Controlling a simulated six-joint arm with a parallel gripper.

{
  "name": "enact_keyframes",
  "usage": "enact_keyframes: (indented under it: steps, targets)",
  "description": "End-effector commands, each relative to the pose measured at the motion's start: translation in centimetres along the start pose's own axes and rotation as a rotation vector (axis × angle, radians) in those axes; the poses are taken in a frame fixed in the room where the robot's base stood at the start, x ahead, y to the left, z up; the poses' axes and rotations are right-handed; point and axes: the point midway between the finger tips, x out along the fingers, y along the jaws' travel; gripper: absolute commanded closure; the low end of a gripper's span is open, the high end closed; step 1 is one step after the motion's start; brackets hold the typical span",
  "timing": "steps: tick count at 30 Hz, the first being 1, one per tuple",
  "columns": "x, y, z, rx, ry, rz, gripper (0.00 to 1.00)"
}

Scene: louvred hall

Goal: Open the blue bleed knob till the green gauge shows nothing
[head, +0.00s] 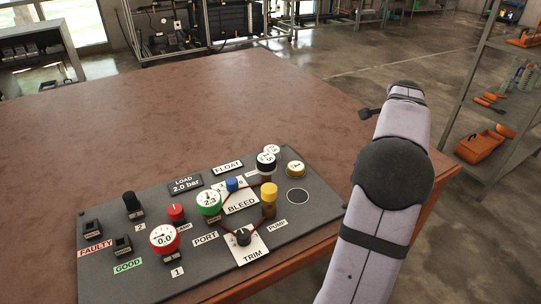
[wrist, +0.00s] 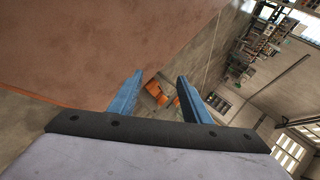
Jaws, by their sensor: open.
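The blue bleed knob (head: 232,184) stands on a white plate marked BLEED, near the middle of a dark panel. The green gauge (head: 208,201) is just left of it, and its number looks like 2.2 or 2.3, too small to be sure. My gripper shows in the wrist view (wrist: 159,78) with two blue fingers apart and nothing between them. It points away from the panel, which is out of that view. In the head view my arm rises right of the panel, and the gripper fingers cannot be made out. Nothing touches the blue knob.
The dark panel (head: 125,275) lies on a brown table (head: 130,125). A red gauge (head: 164,238) reads 0.0. A yellow knob (head: 269,193), a black TRIM knob (head: 243,237) and a red knob (head: 176,212) stand near the blue knob. The table behind is clear. Shelves (head: 500,100) stand right.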

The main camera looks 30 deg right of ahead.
Motion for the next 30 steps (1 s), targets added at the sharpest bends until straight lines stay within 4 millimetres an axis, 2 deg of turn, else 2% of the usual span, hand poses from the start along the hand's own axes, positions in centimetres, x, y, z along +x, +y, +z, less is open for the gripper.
enact_keyframes:
  steps: [1,6,11,15,21,27,30]
  targets:
    - [-1.3,-1.4,2.8,-0.113,-0.052,0.037,0.56]
    - [-3.7,-1.3,11.5,-0.510,-0.221,0.129,0.56]
    - [-7.3,-0.4,18.9,-0.890,-0.396,0.179,0.56]
    - [-11.5,0.9,24.5,-1.224,-0.563,0.197,0.56]
    - [-18.8,3.4,30.8,-1.699,-0.823,0.176,0.56]
    - [-26.2,6.0,34.6,-2.139,-1.094,0.097,0.56]
    - [-28.5,6.8,35.8,-2.316,-1.196,0.027,0.56]
